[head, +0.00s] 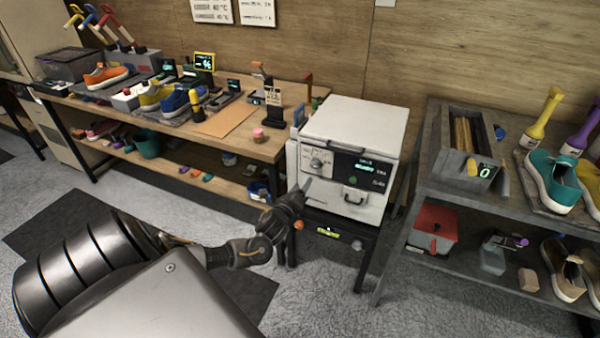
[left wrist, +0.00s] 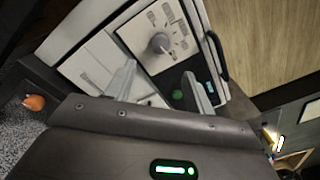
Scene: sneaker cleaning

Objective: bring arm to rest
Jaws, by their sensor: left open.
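My left arm (head: 215,255) reaches in from the lower left in the head view. Its gripper (head: 304,194) is in front of the left part of a white box-shaped machine (head: 355,122). In the left wrist view the two pale fingers of the gripper (left wrist: 160,86) stand apart with nothing between them. The machine's dial (left wrist: 160,43) and dark panel with a green button show beyond the fingers. I cannot tell whether the fingers touch the machine's front. My right gripper is in neither view.
The machine stands on a dark stand (head: 345,232) with an orange knob (head: 299,224) near my gripper. A wooden workbench (head: 235,140) with sneakers is at the left. A grey shelf (head: 462,198) with more shoes is at the right.

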